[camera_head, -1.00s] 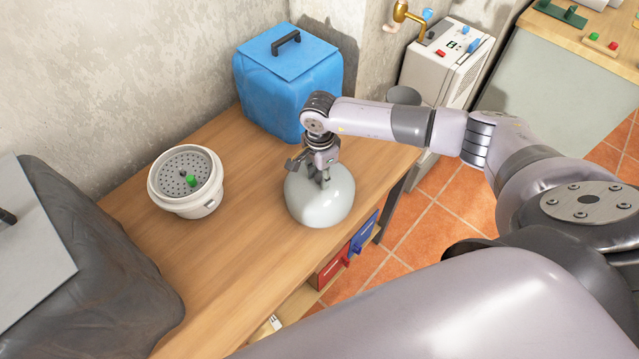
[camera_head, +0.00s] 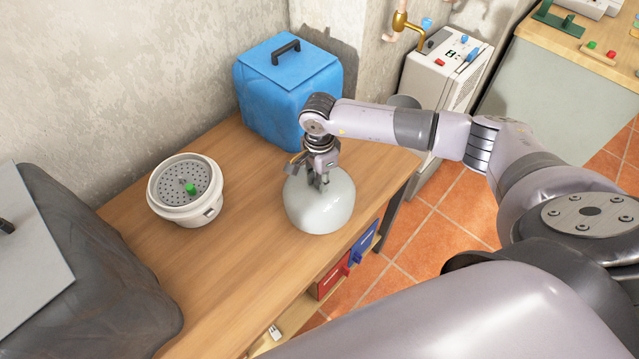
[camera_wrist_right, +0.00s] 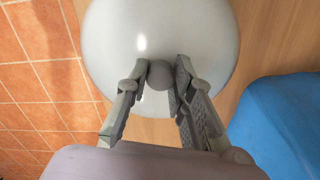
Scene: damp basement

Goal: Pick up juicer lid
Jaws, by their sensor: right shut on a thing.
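The juicer lid (camera_head: 322,208) is a glossy, pale grey dome at the right part of the wooden table in the head view. It fills the top of the right wrist view (camera_wrist_right: 160,30), where its small round knob (camera_wrist_right: 160,75) sits between the fingers. My right gripper (camera_head: 318,182) comes down on the lid from above and is shut on its knob. In the head view I cannot tell whether the lid's lower edge touches the table. The white juicer base (camera_head: 190,213) stands left of the lid, with a perforated disc and a green knob on top. My left gripper is not in view.
A blue covered box (camera_head: 290,95) stands behind the lid against the wall. A dark covered thing (camera_head: 90,265) fills the table's left end. The wooden table (camera_head: 240,265) is bare between base and lid. Red and blue drawers (camera_head: 333,283) sit below the front edge.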

